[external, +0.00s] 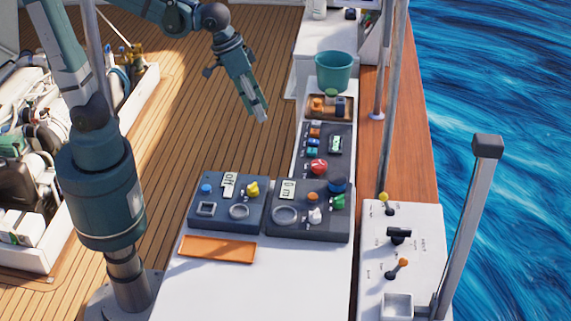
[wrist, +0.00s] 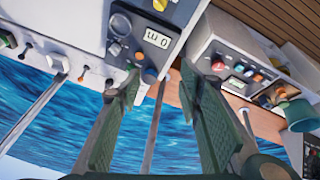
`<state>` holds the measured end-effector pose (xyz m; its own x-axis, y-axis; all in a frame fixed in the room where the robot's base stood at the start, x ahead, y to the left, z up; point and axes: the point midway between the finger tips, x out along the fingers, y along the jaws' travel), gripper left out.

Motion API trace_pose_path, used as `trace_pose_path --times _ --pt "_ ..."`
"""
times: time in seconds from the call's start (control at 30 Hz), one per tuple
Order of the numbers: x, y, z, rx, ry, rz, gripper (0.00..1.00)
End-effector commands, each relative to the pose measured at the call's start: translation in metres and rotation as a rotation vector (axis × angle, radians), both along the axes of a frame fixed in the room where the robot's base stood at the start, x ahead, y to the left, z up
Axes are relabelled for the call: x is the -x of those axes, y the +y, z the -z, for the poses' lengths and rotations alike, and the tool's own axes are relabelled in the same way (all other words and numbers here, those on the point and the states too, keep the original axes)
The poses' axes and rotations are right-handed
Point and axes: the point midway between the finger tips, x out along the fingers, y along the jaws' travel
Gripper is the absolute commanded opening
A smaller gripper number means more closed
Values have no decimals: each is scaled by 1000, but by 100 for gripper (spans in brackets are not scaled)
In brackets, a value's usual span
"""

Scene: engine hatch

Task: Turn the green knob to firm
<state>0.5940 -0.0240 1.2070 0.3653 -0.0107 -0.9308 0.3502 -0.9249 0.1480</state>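The green knob (external: 338,201) sits on the right side of the dark right-hand panel (external: 300,231), close to a blue knob (external: 337,185). The panel also has a small display (external: 288,189) reading like "0 m", which shows in the wrist view (wrist: 157,38). I cannot tell the knob's setting or read a "firm" label. In the wrist view the green knob cannot be told clearly from my left finger's tip. My gripper (external: 262,115) hangs in the air above the deck, up and left of the panel, touching nothing. Its fingers are apart and empty in the wrist view (wrist: 160,84).
A second panel (external: 226,223) with a yellow knob (external: 252,189) stands to the left, behind an orange tray (external: 217,249). A panel with a red knob (external: 319,167) and a green bucket (external: 333,71) lie farther back. Upright poles (external: 394,110) rise at the right.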

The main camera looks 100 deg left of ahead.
Motion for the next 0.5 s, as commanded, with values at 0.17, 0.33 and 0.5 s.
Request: trace_pose_path --times 0.17,0.33,0.5 --pt "-28 -6 1 20 39 -54 36" --pt "-53 -11 6 36 75 -107 36" --pt "-78 -17 12 51 111 -161 36"
